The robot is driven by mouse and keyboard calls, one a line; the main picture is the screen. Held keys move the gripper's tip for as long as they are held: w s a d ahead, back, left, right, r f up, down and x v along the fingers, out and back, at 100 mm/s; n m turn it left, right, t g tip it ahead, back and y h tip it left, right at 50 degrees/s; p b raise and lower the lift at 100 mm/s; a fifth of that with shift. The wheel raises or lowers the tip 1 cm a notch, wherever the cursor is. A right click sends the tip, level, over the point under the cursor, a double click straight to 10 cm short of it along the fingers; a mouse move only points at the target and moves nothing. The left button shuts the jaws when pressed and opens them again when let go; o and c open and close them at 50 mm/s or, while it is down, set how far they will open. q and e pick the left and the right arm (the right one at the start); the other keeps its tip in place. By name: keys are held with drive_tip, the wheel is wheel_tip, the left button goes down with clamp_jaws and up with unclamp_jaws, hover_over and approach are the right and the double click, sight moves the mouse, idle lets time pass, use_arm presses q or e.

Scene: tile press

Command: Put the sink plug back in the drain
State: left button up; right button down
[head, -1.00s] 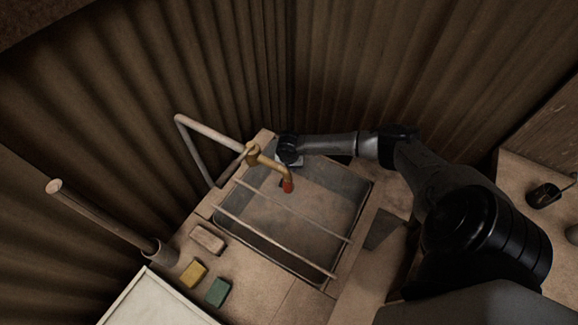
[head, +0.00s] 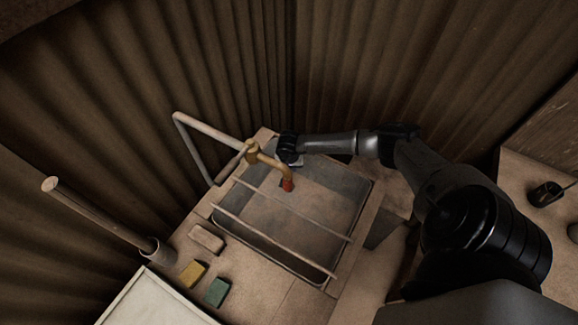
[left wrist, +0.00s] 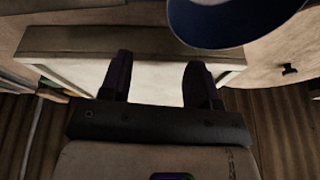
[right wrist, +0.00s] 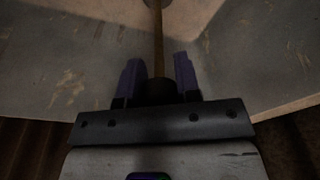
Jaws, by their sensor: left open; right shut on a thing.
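The sink basin (head: 318,205) is a grey rectangular tub set in the counter. My right arm reaches over its back edge, and the right gripper (head: 292,162) is mostly hidden under its wrist in the head view. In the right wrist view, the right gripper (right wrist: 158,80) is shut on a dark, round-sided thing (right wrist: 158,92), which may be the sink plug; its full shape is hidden. A thin brown rod runs up from just beyond it. The drain cannot be made out clearly. My left gripper (left wrist: 158,80) is open and empty in the left wrist view.
Two thin bars (head: 275,243) cross the basin. A tan block (head: 206,239), a yellow sponge (head: 192,274) and a green sponge (head: 217,291) lie at left. A blue round object (left wrist: 235,20) overhangs the left wrist view.

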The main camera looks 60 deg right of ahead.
use_arm(q)
drive_tip(key=shift+a, duration=0.15)
use_arm(e)
drive_tip(key=c, duration=0.8)
unclamp_jaws()
drive_tip(key=shift+o, duration=0.2)
use_arm(q)
drive_tip(key=shift+r, duration=0.15)
use_arm(e)
drive_tip(key=shift+r, duration=0.55)
use_arm(q)
drive_tip(key=shift+r+p, duration=1)
drive_tip(key=shift+p, duration=0.15)
use_arm(e)
wheel_tip(320, 180, up, 13)
drive_tip(key=s+a, duration=0.1)
drive_tip(key=shift+a+f, duration=0.2)
drive_tip(key=shift+a, duration=0.2)
